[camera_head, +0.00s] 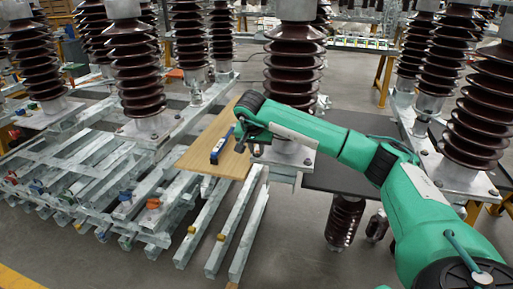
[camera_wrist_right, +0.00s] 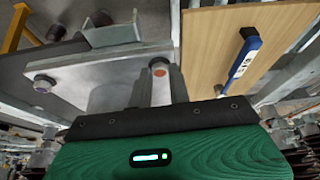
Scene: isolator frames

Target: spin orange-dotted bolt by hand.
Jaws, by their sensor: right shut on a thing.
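The orange-dotted bolt (camera_wrist_right: 159,73) shows in the right wrist view, its orange dot facing the camera, at the edge of a grey metal plate (camera_wrist_right: 85,75). My right gripper (camera_wrist_right: 158,86) is shut on this bolt, with its grey fingers on either side. In the head view my green right arm reaches in from the right, and my right gripper (camera_head: 257,150) points down at the near left corner of the insulator's base plate (camera_head: 287,154). The bolt cannot be made out there. My left gripper is not in view.
A blue and black tool (camera_head: 221,145) lies on a wooden board (camera_head: 200,160) left of the gripper; it also shows in the wrist view (camera_wrist_right: 244,55). A brown ribbed insulator (camera_head: 294,65) stands on the plate. Another bolt (camera_wrist_right: 45,83) sits on the plate's left. Metal rails fill the left.

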